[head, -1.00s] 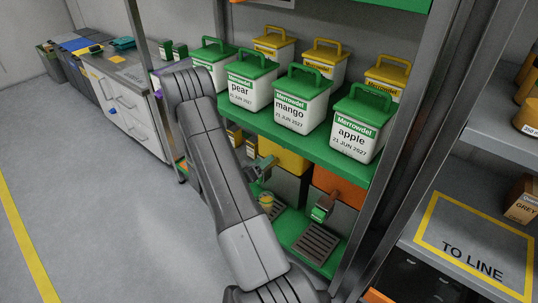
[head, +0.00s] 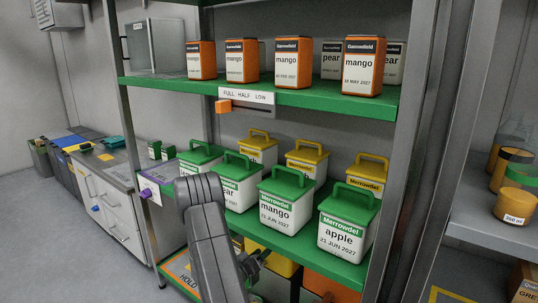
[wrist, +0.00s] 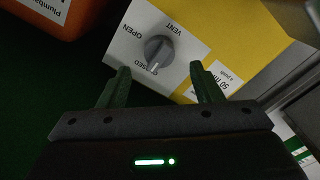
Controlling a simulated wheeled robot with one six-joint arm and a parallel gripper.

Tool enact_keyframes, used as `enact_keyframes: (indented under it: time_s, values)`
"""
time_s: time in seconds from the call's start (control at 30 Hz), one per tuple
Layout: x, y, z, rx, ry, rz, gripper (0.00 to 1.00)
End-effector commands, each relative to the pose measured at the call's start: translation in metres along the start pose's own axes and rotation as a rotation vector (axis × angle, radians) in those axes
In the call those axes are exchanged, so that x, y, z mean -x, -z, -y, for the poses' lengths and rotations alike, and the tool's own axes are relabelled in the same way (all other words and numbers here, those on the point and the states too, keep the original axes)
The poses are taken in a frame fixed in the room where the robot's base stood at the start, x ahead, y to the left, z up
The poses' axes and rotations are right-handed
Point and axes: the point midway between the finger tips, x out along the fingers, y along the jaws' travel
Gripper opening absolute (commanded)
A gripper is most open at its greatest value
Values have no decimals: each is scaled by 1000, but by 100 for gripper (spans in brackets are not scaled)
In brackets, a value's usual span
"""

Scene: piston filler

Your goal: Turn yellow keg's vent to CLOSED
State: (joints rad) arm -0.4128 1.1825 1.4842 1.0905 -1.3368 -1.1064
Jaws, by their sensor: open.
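The yellow keg (head: 282,266) is on the lower shelf in the head view, partly hidden by the bins' shelf and my arm. The wrist view shows its yellow face (wrist: 235,30) and a white vent plate (wrist: 125,47) marked VENT, OPEN and CLOSED. The grey round vent knob (wrist: 159,50) has a pale pointer mark aimed at the CLOSED word, which is partly hidden. My gripper (wrist: 159,72) is open and empty, its green fingertips apart on either side just short of the knob. In the head view my gripper (head: 257,262) is in front of the keg.
An orange keg (head: 325,285) sits right of the yellow one; an orange body (wrist: 60,15) shows at the wrist view's upper left. The green shelf (head: 300,236) with several lidded bins lies above the gripper. A grey shelf post (head: 398,150) stands to the right.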

Motion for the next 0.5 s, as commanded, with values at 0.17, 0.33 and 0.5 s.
enact_keyframes:
  time_s: [0.17,0.33,0.5]
  values:
    - [-33,-1,0,-2,-4,1,59]
    - [-53,-1,0,-2,-2,0,59]
    - [-59,0,0,-13,-1,0,59]
